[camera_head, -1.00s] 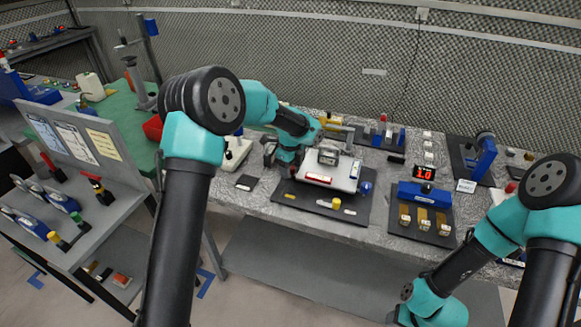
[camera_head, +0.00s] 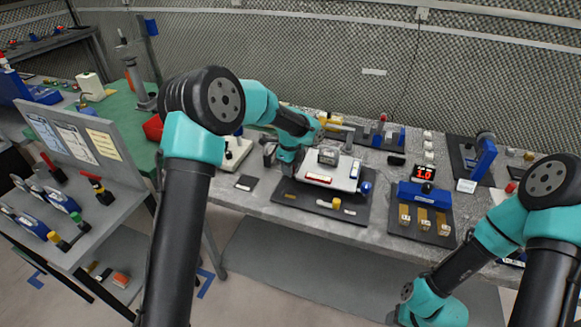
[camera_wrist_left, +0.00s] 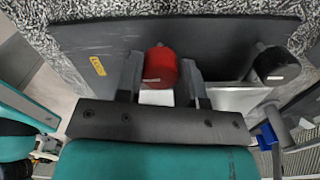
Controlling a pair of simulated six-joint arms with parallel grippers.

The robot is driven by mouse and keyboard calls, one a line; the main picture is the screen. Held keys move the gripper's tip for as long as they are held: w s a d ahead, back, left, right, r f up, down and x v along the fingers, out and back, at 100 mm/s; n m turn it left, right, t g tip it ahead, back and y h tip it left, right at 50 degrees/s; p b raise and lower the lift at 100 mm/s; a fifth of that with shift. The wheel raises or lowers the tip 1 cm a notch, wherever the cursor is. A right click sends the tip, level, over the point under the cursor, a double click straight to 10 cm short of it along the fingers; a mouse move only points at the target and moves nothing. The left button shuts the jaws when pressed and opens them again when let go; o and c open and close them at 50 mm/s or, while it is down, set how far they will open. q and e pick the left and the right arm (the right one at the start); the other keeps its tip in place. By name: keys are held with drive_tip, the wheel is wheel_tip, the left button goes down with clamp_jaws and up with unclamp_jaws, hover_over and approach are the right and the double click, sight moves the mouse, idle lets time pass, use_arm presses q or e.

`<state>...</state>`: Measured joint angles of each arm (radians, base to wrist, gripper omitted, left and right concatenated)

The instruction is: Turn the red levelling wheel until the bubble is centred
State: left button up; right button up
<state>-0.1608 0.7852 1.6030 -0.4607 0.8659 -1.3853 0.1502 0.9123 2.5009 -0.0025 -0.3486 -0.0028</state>
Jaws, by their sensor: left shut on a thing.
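The red levelling wheel (camera_wrist_left: 160,65) shows in the left wrist view, a small red cylinder with a pale label. My left gripper (camera_wrist_left: 160,80) has one finger on each side of it and is shut on it. In the head view my left gripper (camera_head: 287,162) is at the left end of a white plate (camera_head: 340,172), and the wheel is hidden there. A grey framed block (camera_head: 328,156), perhaps the level, stands on the plate. I cannot make out the bubble. My right arm is at the right, but its gripper is not in view.
The plate is on a dark mat (camera_head: 300,196) with small yellow and white pieces at its front. A black knob (camera_wrist_left: 275,66) is right of the wheel in the wrist view.

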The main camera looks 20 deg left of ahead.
use_arm(q)
drive_tip(key=n, duration=0.6)
drive_tip(key=shift+n, duration=0.4)
idle(0.4)
drive_tip(key=o, duration=0.9)
